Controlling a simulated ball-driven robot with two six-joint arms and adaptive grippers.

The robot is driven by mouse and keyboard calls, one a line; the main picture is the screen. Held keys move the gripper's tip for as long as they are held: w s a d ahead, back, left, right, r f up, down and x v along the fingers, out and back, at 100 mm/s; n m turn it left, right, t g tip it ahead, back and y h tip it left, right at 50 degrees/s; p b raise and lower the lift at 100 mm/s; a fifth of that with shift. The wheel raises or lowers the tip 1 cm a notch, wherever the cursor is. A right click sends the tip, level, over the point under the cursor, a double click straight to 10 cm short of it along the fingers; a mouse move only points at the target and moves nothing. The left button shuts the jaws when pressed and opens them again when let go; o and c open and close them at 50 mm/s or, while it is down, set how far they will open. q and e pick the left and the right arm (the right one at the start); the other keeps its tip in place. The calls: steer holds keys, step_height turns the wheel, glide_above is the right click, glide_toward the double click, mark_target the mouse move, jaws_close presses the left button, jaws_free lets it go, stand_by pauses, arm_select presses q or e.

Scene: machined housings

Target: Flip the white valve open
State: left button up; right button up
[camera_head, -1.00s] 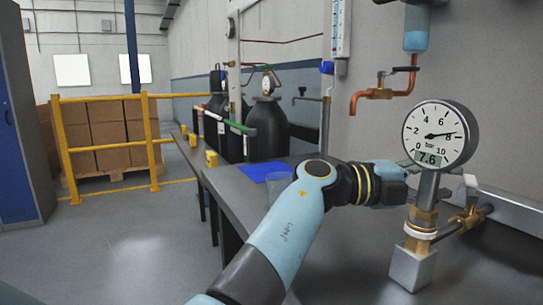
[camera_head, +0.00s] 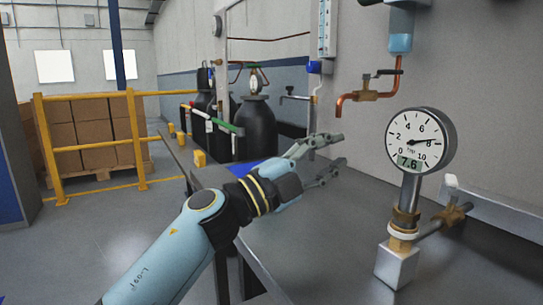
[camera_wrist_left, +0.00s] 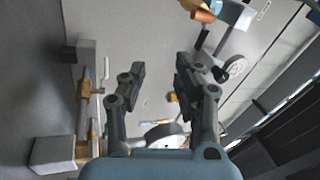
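The white valve handle (camera_head: 450,183) shows as a small pale upright piece above a brass valve body (camera_head: 453,213), right of the pressure gauge (camera_head: 421,141). Its exact angle is hard to tell. In the left wrist view the brass valve (camera_wrist_left: 84,92) is at the left, with a small white piece (camera_wrist_left: 98,90) beside it. The gauge reads 7.6 and stands on a stem over a metal block (camera_head: 396,265). My left gripper (camera_head: 338,150) is open and empty, left of the gauge and apart from the valve. It also shows open in the left wrist view (camera_wrist_left: 160,68). My right gripper is out of view.
The grey bench (camera_head: 320,235) is clear in front of the gauge. A copper pipe with another brass valve (camera_head: 367,95) hangs on the wall above. A pale rail (camera_head: 495,212) runs right of the white valve. Dark gas cylinders (camera_head: 256,128) stand behind my left arm.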

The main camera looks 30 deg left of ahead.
arm_select(q)
steer(key=s+a+f+n+t+y, duration=0.1)
steer(key=a+n+t+y, duration=0.3)
steer(key=a+n+y, duration=0.5)
steer(key=shift+s+a+n+y, duration=0.2)
steer(key=shift+s+n+y, duration=0.4)
steer(key=shift+c, duration=0.2)
